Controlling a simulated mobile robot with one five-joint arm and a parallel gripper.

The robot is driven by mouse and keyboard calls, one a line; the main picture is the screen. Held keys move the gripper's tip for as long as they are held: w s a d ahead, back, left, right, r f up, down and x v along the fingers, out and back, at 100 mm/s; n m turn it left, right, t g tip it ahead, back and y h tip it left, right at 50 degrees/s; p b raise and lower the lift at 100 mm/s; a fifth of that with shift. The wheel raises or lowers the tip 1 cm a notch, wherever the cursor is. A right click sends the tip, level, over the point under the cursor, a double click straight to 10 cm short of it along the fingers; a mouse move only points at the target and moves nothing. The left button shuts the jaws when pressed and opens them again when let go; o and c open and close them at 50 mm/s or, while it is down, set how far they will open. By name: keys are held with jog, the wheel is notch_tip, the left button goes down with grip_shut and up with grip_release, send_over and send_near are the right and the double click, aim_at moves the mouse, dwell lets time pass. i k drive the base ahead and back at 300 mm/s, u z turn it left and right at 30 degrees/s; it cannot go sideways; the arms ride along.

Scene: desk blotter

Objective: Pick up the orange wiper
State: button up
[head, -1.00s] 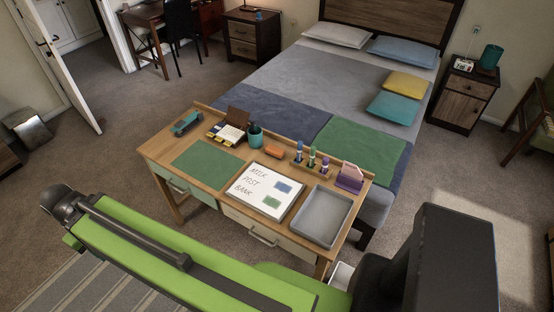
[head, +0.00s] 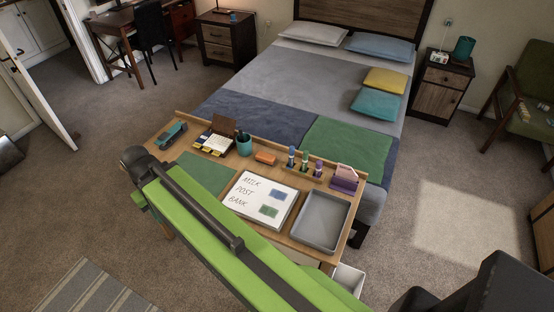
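The orange wiper (head: 265,158) is a small block lying near the back of the wooden desk (head: 304,254). It sits between the teal pen cup (head: 244,144) and a row of upright markers (head: 304,161). Nothing covers it. My green arm link crosses the lower left of the view, and its dark joint is beside the desk's left end. My gripper is not in view, so I cannot see its fingers.
Behind the whiteboard (head: 260,199) lies the wiper. A grey tray (head: 321,221) and a purple holder (head: 344,179) are to the right. A green blotter (head: 205,174) is partly hidden by my arm. The bed (head: 290,87) stands behind the desk.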

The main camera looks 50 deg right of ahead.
aim_at(262, 157)
jog(key=z, duration=0.15)
jog(key=i, duration=1)
jog(key=u, duration=0.1)
